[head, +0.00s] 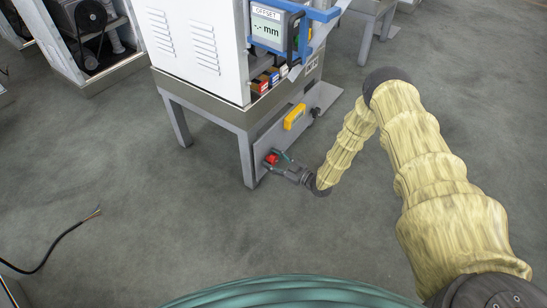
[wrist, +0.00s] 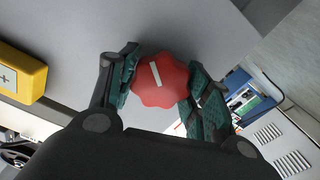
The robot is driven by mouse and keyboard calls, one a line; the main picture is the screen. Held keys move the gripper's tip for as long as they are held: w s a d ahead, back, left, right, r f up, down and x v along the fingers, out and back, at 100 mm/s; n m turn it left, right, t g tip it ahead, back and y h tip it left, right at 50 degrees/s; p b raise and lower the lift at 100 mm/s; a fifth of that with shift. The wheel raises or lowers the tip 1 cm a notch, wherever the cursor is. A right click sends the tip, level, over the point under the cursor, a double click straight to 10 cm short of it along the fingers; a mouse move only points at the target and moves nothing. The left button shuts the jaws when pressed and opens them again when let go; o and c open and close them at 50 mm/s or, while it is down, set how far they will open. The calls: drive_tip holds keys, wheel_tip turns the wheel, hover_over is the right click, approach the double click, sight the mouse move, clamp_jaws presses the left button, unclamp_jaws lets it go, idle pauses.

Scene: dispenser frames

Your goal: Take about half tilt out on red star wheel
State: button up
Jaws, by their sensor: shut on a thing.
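The red star wheel (wrist: 160,82) has a lobed rim and a white line mark across its face. In the wrist view it sits between the two green-padded fingers of my gripper (wrist: 168,88), which is shut on it. The white mark runs slanted, from upper left to lower right. In the head view the red wheel (head: 271,159) shows small on the lower grey panel of the machine. My gripper (head: 279,161) reaches it there from the right, low down.
A yellow box (head: 295,117) is fixed on the same panel, right of the wheel; it also shows in the wrist view (wrist: 20,75). A display labelled OFFSET (head: 267,25) is above. A loose black cable (head: 60,238) lies on the floor at left. Floor around is mostly open.

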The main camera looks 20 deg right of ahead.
drive_tip(key=n+p, duration=0.4)
drive_tip(key=n, duration=0.1)
drive_tip(key=shift+s+a+r+n, duration=0.1)
drive_tip(key=shift+n, duration=0.2)
drive_tip(key=shift+f+n+p, duration=0.2)
drive_tip(key=shift+n+p, duration=1.1)
drive_tip(key=shift+n, duration=1)
drive_tip(key=o, duration=1)
drive_tip(key=shift+o, duration=0.2)
drive_tip(key=shift+f, duration=0.15)
drive_tip(key=v, duration=1.2)
